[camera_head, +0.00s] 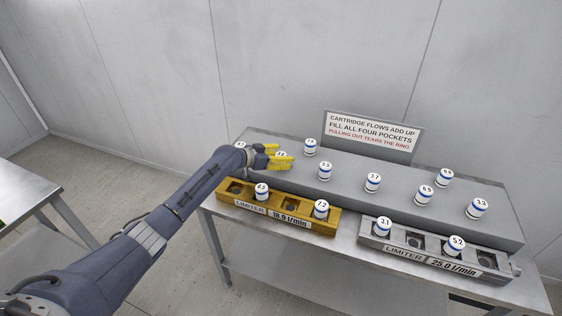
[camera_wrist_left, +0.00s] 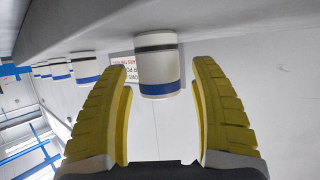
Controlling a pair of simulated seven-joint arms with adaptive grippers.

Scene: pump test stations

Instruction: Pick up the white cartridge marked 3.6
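My left gripper (camera_head: 277,157) is at the left part of the grey raised shelf, its yellow fingers around a white cartridge whose top (camera_head: 281,154) shows between them. The mark on that top is too small to read surely. In the left wrist view, a white cartridge (camera_wrist_left: 159,70) with a blue band and a dark band stands between the fingertips of the open left gripper (camera_wrist_left: 160,85). A gap shows on both sides of it, so the fingers do not touch it. My right gripper is not in view.
Other white cartridges stand on the shelf, including 5.5 (camera_head: 325,170), 3.7 (camera_head: 373,183) and 3.2 (camera_head: 477,208). A yellow limiter block (camera_head: 226,196) and a grey limiter block (camera_head: 497,272) stand in front, each with two cartridges. A sign (camera_head: 371,136) stands behind.

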